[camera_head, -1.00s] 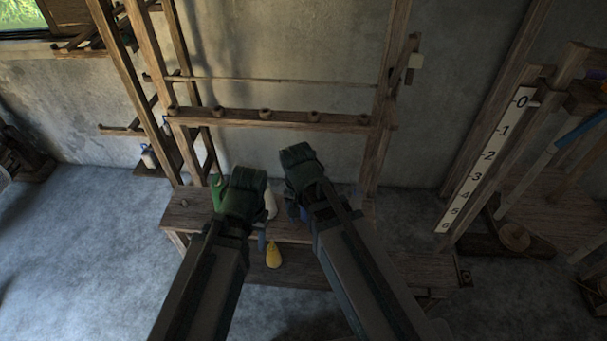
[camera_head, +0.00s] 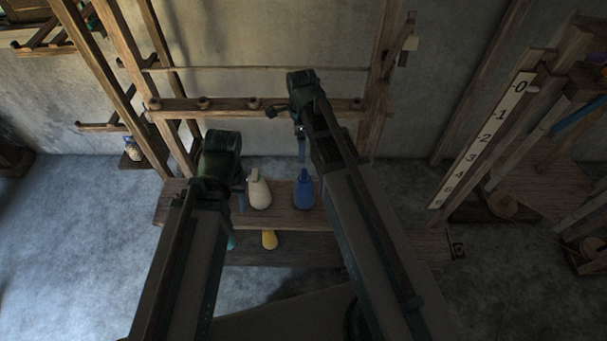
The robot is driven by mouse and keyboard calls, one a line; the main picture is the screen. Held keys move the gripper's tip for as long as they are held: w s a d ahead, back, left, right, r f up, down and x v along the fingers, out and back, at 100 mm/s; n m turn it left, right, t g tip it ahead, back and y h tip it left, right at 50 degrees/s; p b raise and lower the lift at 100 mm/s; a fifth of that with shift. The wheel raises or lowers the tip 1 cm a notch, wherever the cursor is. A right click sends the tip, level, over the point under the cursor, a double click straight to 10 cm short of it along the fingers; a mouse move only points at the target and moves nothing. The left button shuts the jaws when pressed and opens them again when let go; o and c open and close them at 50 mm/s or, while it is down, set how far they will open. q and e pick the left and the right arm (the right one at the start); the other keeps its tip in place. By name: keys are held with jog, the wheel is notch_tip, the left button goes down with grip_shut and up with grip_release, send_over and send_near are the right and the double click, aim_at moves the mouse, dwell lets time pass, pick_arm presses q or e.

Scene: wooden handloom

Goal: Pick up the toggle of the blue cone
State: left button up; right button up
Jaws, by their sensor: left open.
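The blue cone (camera_head: 304,193) stands upright on the wooden bench, right of the cream cone. Its toggle cannot be made out clearly. My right gripper (camera_head: 301,148) hangs above the blue cone, seemingly apart from it; its jaws are too small and dark to read. My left gripper (camera_head: 238,203) is open, low over the bench left of the cream cone, and mostly hidden behind its own wrist.
The cream cone (camera_head: 259,192) stands on the bench (camera_head: 281,221). A pegged wooden rail (camera_head: 228,107) crosses behind. An upright numbered scale (camera_head: 483,139) is at the right.

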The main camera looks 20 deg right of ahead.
jog(key=b, duration=0.8)
send_over(303, 174)
notch_tip(303, 174, down, 8)
jog(key=shift+w+a+f, duration=0.1)
jog(key=shift+w, duration=0.05)
notch_tip(303, 174, down, 5)
jog(key=b, duration=0.5)
jog(key=shift+f, duration=0.15)
jog(key=c, duration=1.4)
